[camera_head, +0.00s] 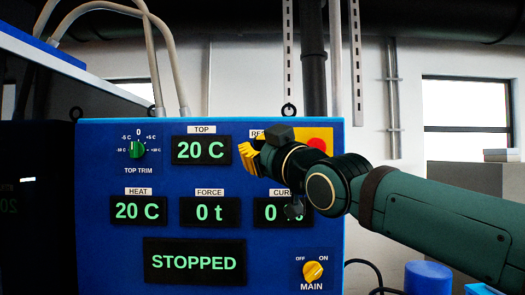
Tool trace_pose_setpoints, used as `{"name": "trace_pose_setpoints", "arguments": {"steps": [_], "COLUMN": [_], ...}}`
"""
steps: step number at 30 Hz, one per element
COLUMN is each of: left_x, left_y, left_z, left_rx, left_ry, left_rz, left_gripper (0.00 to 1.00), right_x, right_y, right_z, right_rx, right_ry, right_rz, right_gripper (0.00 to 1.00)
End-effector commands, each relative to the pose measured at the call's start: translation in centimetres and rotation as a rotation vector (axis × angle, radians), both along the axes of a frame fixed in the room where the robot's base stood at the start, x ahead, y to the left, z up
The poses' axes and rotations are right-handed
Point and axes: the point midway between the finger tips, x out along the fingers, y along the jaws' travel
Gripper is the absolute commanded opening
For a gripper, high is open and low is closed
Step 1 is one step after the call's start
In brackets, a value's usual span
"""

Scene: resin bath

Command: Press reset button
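A blue control panel (160,220) faces me. A white label starting with "RE" (257,134) shows at its upper right, partly covered by my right gripper. The reset button itself is not visible; the area under that label is hidden behind the gripper. My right gripper (248,157) has its yellow fingertips pointing left, in front of the panel between the TOP display (202,150) and a yellow plate. I cannot tell whether the fingers are open or shut, or whether they touch the panel. My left gripper is not in view.
The yellow plate with a red part (317,144) is partly behind my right arm. A green TOP TRIM knob (138,149) and a yellow MAIN switch (313,271) are on the panel. The lower display (195,262) reads STOPPED. A blue cylinder (428,278) stands lower right.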

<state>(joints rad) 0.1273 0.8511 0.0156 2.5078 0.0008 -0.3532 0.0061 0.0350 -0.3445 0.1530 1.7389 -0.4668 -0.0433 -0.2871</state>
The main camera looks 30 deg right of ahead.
Motion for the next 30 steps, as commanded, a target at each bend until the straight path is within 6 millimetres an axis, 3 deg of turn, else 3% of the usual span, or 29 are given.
{"name": "trace_pose_setpoints", "arguments": {"steps": [8,18,30], "left_x": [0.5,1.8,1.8], "left_y": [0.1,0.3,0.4], "left_z": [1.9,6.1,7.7], "left_rx": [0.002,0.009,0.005], "left_ry": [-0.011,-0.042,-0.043], "left_rz": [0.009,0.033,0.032], "left_gripper": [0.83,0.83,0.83], "right_x": [1.8,5.4,7.5], "right_y": [-1.0,-3.2,-4.5], "right_z": [0.3,0.4,0.0], "right_rx": [0.002,0.0,0.0], "right_ry": [0.005,0.004,0.0], "right_rz": [0.002,0.002,0.001], "right_gripper": [0.0,0.0,0.0]}}
